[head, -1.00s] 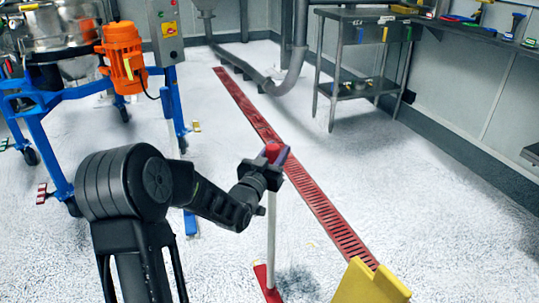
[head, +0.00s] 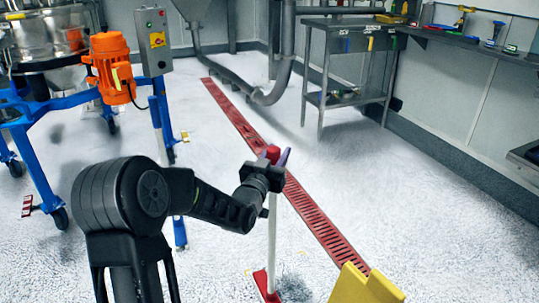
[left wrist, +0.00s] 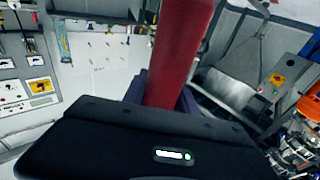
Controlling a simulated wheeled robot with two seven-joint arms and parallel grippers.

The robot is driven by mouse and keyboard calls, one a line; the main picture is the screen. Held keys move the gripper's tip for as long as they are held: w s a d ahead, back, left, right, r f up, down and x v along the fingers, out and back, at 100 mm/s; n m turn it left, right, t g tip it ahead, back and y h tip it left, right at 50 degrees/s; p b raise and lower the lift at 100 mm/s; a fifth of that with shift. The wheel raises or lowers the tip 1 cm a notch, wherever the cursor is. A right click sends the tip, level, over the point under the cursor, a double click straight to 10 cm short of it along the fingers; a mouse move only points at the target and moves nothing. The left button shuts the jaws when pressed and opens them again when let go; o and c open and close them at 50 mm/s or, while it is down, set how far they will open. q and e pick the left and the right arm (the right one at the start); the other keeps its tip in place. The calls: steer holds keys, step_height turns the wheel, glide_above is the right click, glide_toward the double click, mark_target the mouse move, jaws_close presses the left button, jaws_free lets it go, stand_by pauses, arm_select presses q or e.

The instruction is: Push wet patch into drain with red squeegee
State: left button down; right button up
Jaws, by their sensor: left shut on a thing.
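My left gripper (head: 272,158) is shut on the red grip of the squeegee. The squeegee's pale pole (head: 271,235) stands nearly upright below the gripper, and its red head (head: 264,284) is on the floor near the bottom of the head view. The red grip (left wrist: 178,55) fills the middle of the left wrist view. The dark wet patch (head: 294,287) lies on the floor just right of the squeegee head. The red slotted drain (head: 318,224) runs diagonally across the floor, to the right of the squeegee and patch. My right gripper is not in view.
A yellow object (head: 366,286), perhaps a floor sign, stands right of the patch at the bottom edge. A blue wheeled frame (head: 42,165) with an orange motor (head: 113,66) is at left. A steel table (head: 350,98) stands at the back right. Open floor lies right of the drain.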

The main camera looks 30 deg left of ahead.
arm_select(q)
steer(key=shift+w+d+f, duration=0.25)
steer(key=shift+w+f, duration=0.2)
steer(key=shift+f, duration=0.1)
steer(key=shift+w+d+f, duration=0.25)
steer(key=shift+w+f, duration=0.2)
steer(key=shift+f, duration=0.1)
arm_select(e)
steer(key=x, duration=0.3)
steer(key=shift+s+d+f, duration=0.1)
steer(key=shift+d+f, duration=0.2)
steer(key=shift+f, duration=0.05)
arm_select(q)
steer(key=shift+w+d, duration=0.1)
